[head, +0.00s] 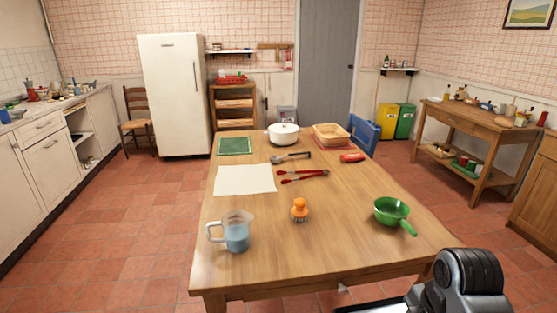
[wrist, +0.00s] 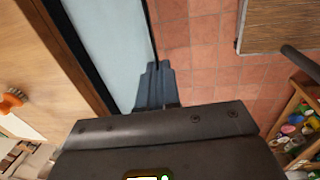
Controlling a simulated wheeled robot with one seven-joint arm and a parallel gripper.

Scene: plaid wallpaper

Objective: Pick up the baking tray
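The baking tray is a flat, pale blue-grey panel with dark edges, and fills the upper left middle of the wrist view (wrist: 108,45). In the head view only a dark-rimmed, pale corner of it (head: 378,306) shows at the bottom edge, beside my arm. My gripper (wrist: 157,66) has its two fingers close together, one on each side of the tray's right edge, and appears shut on it. The tray is in front of the table's near edge, over the floor. The rest of it is out of the head view.
The wooden table (head: 325,235) carries a measuring jug (head: 236,236), orange brush (head: 299,211), green colander (head: 391,211), red tongs (head: 303,176), white paper (head: 244,180) and white pot (head: 283,134). A side table (head: 468,122) stands right. Tiled floor left of the table is clear.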

